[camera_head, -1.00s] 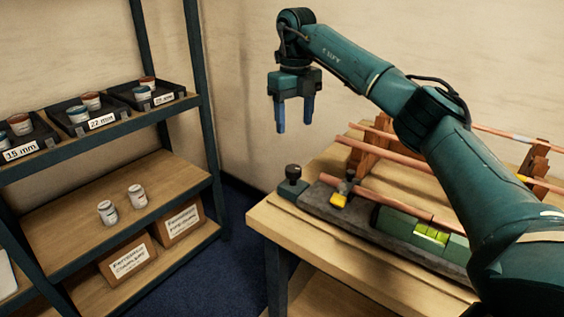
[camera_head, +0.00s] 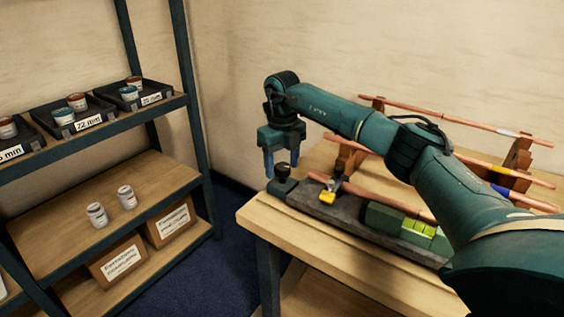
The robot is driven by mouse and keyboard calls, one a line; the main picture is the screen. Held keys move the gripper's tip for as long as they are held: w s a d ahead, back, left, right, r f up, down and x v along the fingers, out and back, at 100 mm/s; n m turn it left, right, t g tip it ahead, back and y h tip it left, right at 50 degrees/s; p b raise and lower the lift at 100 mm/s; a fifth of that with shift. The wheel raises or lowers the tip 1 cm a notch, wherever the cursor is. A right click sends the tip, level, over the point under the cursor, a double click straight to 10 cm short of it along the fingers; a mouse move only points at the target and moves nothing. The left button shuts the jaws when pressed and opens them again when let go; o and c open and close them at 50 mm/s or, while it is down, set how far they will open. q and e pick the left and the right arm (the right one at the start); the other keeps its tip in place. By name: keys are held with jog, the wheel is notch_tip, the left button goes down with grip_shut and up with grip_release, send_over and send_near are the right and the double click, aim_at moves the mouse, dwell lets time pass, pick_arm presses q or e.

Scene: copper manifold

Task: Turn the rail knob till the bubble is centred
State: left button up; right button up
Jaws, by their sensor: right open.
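The rail knob (camera_head: 283,169) is a small dark knob on a green block at the left end of the dark grey rail (camera_head: 325,212) on the bench. My right gripper (camera_head: 281,170) points down with its fingers apart; in the picture the knob's top shows between the fingertips. I cannot tell whether a finger touches it. The green level (camera_head: 384,218) with a bright yellow-green vial (camera_head: 417,231) sits on the rail towards the right, partly behind my right arm. The bubble is too small to place. My left gripper is not in view.
Copper pipes (camera_head: 450,118) rest on wooden supports (camera_head: 349,158) behind the rail. A shelf (camera_head: 100,205) with trays, jars and cardboard boxes stands at left. The wooden bench's (camera_head: 300,228) front left strip is clear.

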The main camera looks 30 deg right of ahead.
jog(key=c, duration=1)
